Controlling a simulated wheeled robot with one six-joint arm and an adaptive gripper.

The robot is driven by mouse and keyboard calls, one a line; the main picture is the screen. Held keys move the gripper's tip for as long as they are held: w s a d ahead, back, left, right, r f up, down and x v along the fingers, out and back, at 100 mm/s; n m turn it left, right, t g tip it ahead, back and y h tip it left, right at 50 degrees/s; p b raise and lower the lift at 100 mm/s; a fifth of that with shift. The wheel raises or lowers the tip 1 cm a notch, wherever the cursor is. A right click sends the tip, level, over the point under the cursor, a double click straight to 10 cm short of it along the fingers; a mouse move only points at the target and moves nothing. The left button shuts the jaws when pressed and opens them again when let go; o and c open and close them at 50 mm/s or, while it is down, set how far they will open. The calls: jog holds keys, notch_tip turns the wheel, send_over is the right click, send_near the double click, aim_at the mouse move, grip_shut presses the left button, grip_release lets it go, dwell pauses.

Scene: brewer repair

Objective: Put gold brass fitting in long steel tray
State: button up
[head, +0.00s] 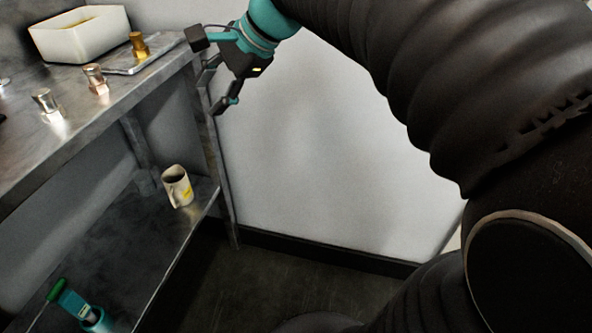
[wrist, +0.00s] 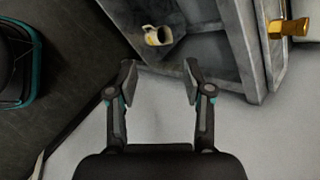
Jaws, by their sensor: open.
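The gold brass fitting (head: 139,45) stands upright at the far right end of the upper steel surface. It appears to stand inside the long steel tray (head: 122,71), a shallow tray with a low rim. The fitting also shows at the upper right of the wrist view (wrist: 290,27), off to the side of my fingers. My gripper (head: 208,72) is open and empty, just past the right end of the bench and apart from the fitting. In the wrist view its two fingers (wrist: 159,76) are spread with nothing between them.
A white bin (head: 82,38) stands behind the tray. A copper-coloured fitting (head: 96,79) and a silver fitting (head: 46,101) stand on the steel bench (head: 75,125). A mug (head: 177,186) and a teal item (head: 73,302) are on the lower shelf. Right of the bench is free space before the wall.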

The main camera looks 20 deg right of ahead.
jog(key=s+d+f+n+h, duration=0.3)
jog(key=s+f+n, duration=0.3)
jog(key=s, duration=0.3)
jog(key=s+d+f+n+t+h, duration=0.1)
jog(key=s+d+f+n+h, duration=0.3)
jog(key=s+f+n, duration=0.3)
jog(key=shift+s+d+f+n, duration=0.3)
jog(key=shift+s+d+f, duration=0.25)
jog(key=shift+s+f, duration=0.45)
